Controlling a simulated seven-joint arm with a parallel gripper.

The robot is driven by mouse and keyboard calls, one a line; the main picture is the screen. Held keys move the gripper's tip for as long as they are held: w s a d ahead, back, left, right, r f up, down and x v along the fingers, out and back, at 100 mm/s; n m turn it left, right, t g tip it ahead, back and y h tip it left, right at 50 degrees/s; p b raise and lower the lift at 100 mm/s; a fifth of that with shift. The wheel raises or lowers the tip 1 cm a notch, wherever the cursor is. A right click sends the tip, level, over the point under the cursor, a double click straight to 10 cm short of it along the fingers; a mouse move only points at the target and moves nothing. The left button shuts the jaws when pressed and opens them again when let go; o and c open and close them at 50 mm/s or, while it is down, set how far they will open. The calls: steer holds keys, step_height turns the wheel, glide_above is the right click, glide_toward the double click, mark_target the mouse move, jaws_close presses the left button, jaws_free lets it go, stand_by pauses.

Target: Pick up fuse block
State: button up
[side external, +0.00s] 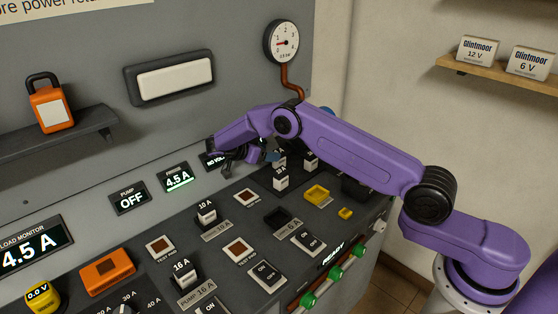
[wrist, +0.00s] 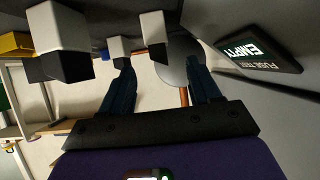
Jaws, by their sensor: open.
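Several fuse blocks with white tops and black bases show; the task does not say which one is meant. One (side external: 281,182) stands upright on the dark rack at the panel's right, another (side external: 311,163) behind it, and one is partly hidden by my gripper. In the wrist view one block (wrist: 154,28) lies ahead between the finger lines, a smaller one (wrist: 118,47) is by the left finger, and a large near one (wrist: 60,28) is at upper left. My gripper (wrist: 163,72) is open and empty, its dark blue fingers apart. From the side, my gripper (side external: 268,157) is beside the rack.
Blocks marked 10 A (side external: 206,212) and 16 A (side external: 183,272) sit in the panel. A yellow block (side external: 316,194) and an empty dark socket (side external: 278,218) are right of them. A display reading EMPTY (wrist: 255,48) is close on the right in the wrist view. A gauge (side external: 283,43) hangs behind.

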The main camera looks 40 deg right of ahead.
mark_target(279, 151)
steer(key=shift+x, duration=3.3)
steer(key=shift+s, duration=0.1)
steer(key=c, duration=1.1)
steer(key=shift+r, duration=0.1)
